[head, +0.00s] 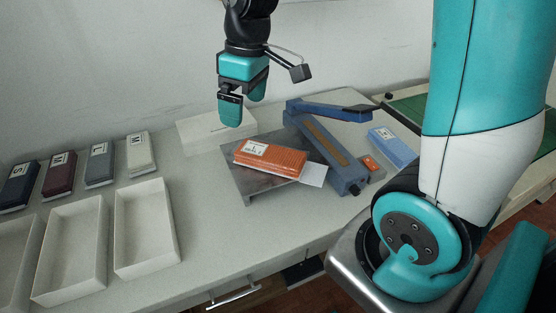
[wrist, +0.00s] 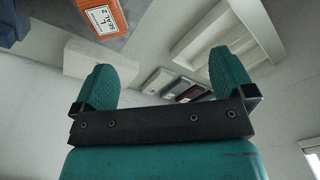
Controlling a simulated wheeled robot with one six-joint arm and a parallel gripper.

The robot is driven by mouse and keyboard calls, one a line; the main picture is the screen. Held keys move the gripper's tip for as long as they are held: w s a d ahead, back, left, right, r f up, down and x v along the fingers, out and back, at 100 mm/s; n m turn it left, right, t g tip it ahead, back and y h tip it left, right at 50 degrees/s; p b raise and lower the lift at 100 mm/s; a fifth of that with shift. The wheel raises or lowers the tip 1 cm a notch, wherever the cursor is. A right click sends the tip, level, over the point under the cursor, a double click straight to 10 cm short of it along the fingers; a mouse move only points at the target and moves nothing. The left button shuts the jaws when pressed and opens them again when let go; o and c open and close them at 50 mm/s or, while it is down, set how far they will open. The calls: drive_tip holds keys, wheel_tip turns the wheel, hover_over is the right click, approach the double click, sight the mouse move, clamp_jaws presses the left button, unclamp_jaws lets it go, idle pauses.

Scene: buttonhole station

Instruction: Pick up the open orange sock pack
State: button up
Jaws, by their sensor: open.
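The orange sock pack (head: 272,160) lies on a grey metal plate (head: 250,187) at the middle of the table. It has a white label at its left end, and a white flap or card (head: 313,174) sticks out at its right end. In the wrist view the orange pack (wrist: 85,8) shows at the top left, partly cut off by the frame. My gripper (head: 243,112) is open and empty, above and to the left of the pack, apart from it. Both teal fingers also show in the wrist view (wrist: 160,88).
A blue sealer-like device (head: 325,150) with a raised arm stands right of the plate. A white box (head: 205,133) lies behind it. Blue pack (head: 393,146) is at right. Several dark and pale packs (head: 100,165) and white trays (head: 147,228) fill the left.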

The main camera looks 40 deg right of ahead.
drive_tip(key=w+d+f+h, duration=0.1)
drive_tip(key=w+d+f, duration=0.4)
drive_tip(key=d, duration=0.5)
hover_over(271, 152)
drive_tip(key=shift+g, duration=0.3)
wheel_tip(271, 152, down, 10)
drive_tip(key=shift+a+f, duration=0.15)
drive_tip(key=shift+f, duration=0.1)
drive_tip(key=shift+f+p, duration=0.9)
drive_tip(key=shift+f, duration=2.1)
drive_tip(key=c, duration=0.8)
drive_tip(key=shift+r, duration=0.1)
